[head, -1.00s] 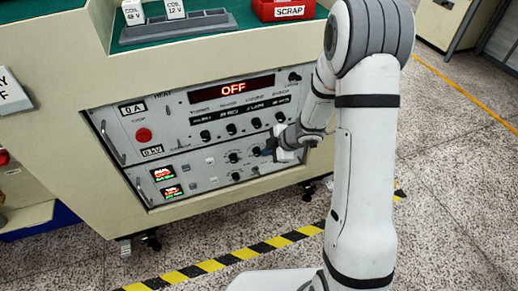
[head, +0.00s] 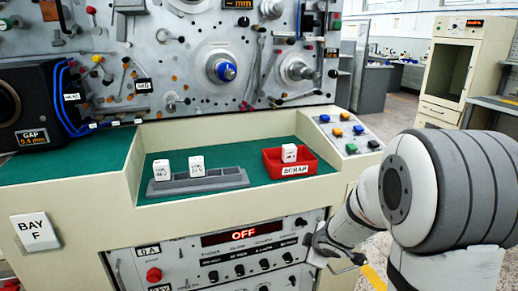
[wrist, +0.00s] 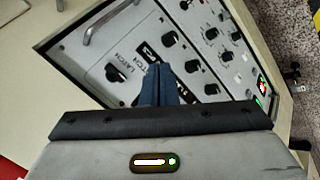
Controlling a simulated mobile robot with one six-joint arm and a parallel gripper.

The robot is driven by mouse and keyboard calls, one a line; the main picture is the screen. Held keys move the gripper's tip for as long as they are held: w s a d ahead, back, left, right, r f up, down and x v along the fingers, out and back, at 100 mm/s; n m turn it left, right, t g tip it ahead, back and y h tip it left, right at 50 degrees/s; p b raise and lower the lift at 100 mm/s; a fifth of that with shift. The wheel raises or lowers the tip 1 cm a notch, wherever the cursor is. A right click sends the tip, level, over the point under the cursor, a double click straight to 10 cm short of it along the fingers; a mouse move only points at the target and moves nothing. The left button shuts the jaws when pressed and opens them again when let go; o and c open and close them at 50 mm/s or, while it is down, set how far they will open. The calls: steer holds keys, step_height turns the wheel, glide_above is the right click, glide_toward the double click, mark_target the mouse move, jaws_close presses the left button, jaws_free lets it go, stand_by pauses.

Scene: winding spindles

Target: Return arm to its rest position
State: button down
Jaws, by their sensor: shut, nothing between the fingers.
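My arm stands at the right of the head view, in front of the cream console. Its shoulder is large in the picture and its forearm reaches left to the edge of the grey control panel (head: 190,262). My gripper (wrist: 158,82) shows in the wrist view with its two dark blue fingers together and nothing between them. The fingers point over the panel, close to a LATCH label, and partly cover other lettering. I cannot tell whether they touch the panel. In the head view the fingertips are not clear.
A grey rack (head: 215,180) with two white coil blocks stands on the green top. A red SCRAP bin (head: 271,164) holds a white block. A button box (head: 345,135) is at right. Spindles (head: 222,68) line the back panel. Knobs and a handle (wrist: 105,22) protrude near my gripper.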

steer(key=s+d+r+m+h+p, duration=0.1)
steer(key=s+d+r+m+p, duration=0.1)
steer(key=r, duration=0.4)
steer(key=s+d+r+m+h+p, duration=0.2)
steer(key=s+r+m, duration=0.1)
steer(key=r, duration=0.3)
steer(key=s+a+r+m+g+y+p, duration=0.1)
steer(key=s+a+r+m+g+p, duration=0.1)
steer(key=s+r+m+p, duration=0.2)
steer(key=s+a+r+m+g+y+p, duration=0.1)
steer(key=s+a+r+m+g+p, duration=0.1)
steer(key=s+r, duration=0.8)
steer(key=s+m+g+p, duration=0.1)
steer(key=s+m+p, duration=0.1)
steer(key=s, duration=0.3)
steer(key=shift+s+a+r+m+p, duration=0.2)
steer(key=shift+a+m+p, duration=0.1)
steer(key=shift+p, duration=0.45)
steer(key=shift+a, duration=0.1)
steer(key=shift+a, duration=0.1)
